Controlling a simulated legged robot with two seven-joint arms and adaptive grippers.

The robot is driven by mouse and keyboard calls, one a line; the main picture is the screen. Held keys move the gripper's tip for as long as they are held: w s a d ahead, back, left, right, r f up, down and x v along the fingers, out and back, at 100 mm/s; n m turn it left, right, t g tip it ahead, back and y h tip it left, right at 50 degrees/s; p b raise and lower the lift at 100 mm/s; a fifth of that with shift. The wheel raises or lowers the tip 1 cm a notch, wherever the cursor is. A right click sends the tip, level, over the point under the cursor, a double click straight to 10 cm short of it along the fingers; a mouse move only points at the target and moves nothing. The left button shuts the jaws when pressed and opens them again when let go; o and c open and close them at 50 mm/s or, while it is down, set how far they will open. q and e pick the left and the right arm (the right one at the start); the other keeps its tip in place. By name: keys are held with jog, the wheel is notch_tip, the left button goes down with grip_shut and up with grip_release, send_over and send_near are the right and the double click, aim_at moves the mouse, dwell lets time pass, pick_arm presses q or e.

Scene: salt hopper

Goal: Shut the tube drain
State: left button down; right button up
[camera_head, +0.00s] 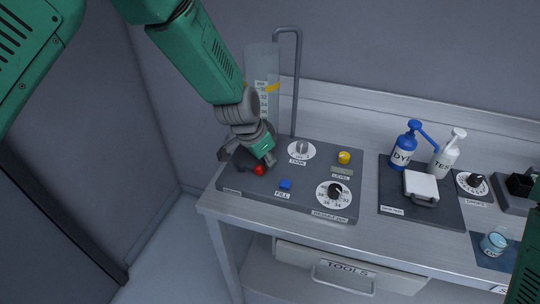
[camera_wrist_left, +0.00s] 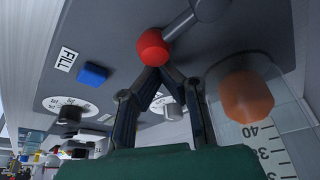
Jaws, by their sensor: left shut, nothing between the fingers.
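The drain lever is a grey bar (camera_wrist_left: 183,24) with a red ball knob (camera_wrist_left: 152,48), seen close in the left wrist view. In the head view the red knob (camera_head: 259,170) shows at the left of the grey control panel, just below my left gripper (camera_head: 264,158). The gripper's two fingers (camera_wrist_left: 152,75) are shut with nothing between them; their tips are right by the knob, and I cannot tell whether they touch it. The clear tube (camera_head: 262,65) with a number scale stands behind my left wrist, its lower part hidden. My right gripper is not in view.
The panel (camera_head: 314,173) carries a blue FILL button (camera_head: 285,184), a yellow knob (camera_head: 344,157) and two white dials (camera_head: 335,194). A bent grey pipe (camera_head: 298,75) rises behind. Blue (camera_head: 404,148) and white bottles (camera_head: 447,155) stand right. A TOOLS drawer (camera_head: 345,268) is below.

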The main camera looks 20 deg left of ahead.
pick_arm(q)
jog(key=shift+d, duration=0.25)
jog(key=shift+a, duration=0.15)
jog(key=shift+s+a+m, duration=0.15)
jog(key=shift+a+m, duration=0.05)
jog(key=shift+m, duration=0.1)
jog(key=shift+s+d+m, duration=0.3)
jog(key=shift+s+m, duration=0.05)
jog(key=shift+m, duration=0.25)
